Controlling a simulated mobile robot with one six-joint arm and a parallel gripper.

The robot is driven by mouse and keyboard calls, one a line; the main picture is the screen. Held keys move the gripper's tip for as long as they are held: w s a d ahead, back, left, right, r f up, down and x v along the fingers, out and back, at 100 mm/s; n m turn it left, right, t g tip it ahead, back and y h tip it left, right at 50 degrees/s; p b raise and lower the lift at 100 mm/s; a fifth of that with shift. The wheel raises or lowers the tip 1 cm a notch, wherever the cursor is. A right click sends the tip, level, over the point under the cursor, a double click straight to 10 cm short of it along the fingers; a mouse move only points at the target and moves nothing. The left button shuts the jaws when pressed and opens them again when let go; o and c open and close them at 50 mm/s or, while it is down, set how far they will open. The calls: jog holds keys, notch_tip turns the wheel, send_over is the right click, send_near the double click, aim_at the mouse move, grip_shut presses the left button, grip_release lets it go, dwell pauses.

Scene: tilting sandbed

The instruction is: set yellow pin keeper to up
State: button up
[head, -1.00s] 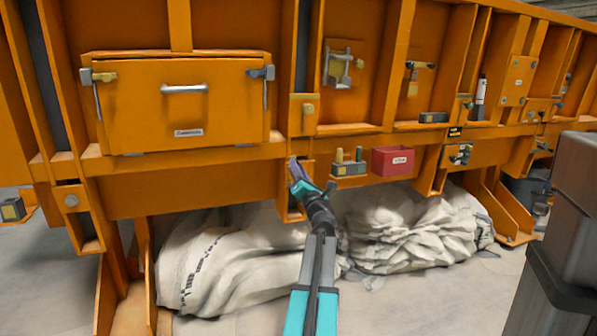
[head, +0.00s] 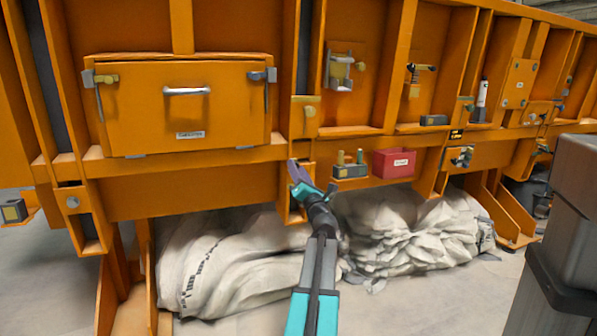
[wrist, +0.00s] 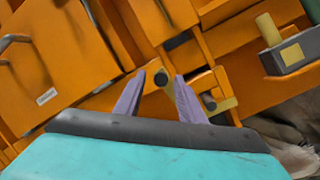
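My gripper (head: 298,174) is in front of the orange frame, below the small yellow block right of the hatch. In the wrist view my gripper (wrist: 160,78) is open, its two purple fingers apart, with a dark round knob (wrist: 161,79) showing between the tips. Another yellow piece (head: 106,79) sits at the hatch's upper left corner, roughly level. Nothing shows in the grip.
The orange hatch (head: 226,115) with a silver handle is at left. White sacks (head: 225,262) lie below. A dark post (head: 570,230) stands at right.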

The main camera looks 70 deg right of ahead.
jog(key=p+v, duration=0.3)
jog(key=v, duration=1)
jog(key=shift+s+a+f+p, duration=0.2)
jog(key=shift+p, duration=0.15)
dwell(0.4)
